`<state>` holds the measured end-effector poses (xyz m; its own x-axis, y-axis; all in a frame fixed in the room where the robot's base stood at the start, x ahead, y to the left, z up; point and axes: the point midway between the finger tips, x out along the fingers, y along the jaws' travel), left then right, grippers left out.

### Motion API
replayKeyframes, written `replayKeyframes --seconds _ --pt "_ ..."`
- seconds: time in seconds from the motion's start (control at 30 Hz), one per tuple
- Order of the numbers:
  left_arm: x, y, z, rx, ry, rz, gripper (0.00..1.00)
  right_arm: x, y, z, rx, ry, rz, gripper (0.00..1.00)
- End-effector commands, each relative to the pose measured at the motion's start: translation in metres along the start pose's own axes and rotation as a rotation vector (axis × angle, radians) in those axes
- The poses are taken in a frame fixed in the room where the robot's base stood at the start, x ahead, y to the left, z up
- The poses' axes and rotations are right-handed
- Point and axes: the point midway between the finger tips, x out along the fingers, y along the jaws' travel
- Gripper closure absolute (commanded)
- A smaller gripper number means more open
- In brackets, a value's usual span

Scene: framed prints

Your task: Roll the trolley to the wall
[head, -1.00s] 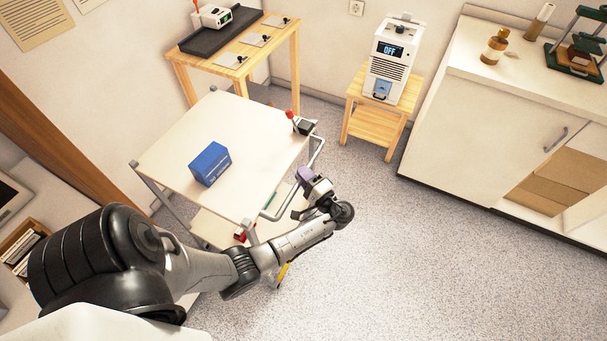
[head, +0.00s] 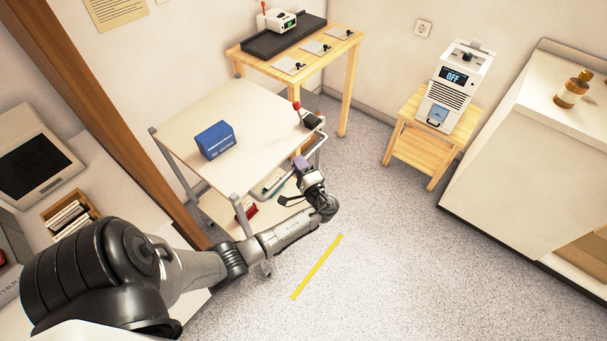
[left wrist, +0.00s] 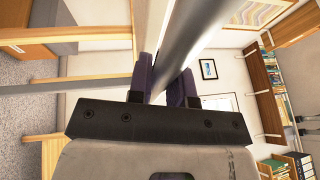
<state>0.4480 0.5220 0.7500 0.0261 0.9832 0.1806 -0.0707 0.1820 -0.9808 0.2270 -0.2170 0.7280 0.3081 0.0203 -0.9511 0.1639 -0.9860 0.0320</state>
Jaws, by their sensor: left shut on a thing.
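The trolley (head: 240,108) has a cream top, grey posts and a lower shelf. It stands near the wall at the upper left of the head view, close to a wooden table. A blue box (head: 214,140) sits on its top. A black piece with a red knob (head: 307,117) is at its right corner. My left gripper (head: 302,166) is shut on the trolley's handle, a grey metal bar at its right side. In the left wrist view the bar (left wrist: 190,42) runs between the purple finger pads. My right gripper is not in view.
The wooden table (head: 345,50) holds a black tray with a white device. A small wooden stand (head: 425,150) bears a white machine reading OFF. A white cabinet (head: 500,170) stands at right. A yellow strip (head: 317,266) marks the open speckled floor. A brown post (head: 110,120) rises at left.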

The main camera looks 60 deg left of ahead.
Motion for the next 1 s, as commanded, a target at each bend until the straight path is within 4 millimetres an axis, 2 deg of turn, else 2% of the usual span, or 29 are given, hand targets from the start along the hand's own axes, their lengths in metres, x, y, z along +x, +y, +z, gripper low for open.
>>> replayKeyframes --seconds 0.03,0.3,0.5,0.7,1.0 --pt "0.013 0.004 0.005 0.002 0.000 -0.002 1.00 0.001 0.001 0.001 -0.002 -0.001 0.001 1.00" --pt "0.077 0.018 0.029 0.001 0.006 -0.002 1.00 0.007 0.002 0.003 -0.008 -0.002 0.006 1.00" --pt "0.118 0.027 0.045 0.001 0.007 -0.002 1.00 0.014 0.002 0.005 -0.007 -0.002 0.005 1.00" --pt "0.147 0.033 0.056 0.000 0.009 -0.001 1.00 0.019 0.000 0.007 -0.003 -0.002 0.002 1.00" --pt "0.166 0.036 0.064 -0.001 0.010 0.001 1.00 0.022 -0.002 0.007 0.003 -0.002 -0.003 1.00"
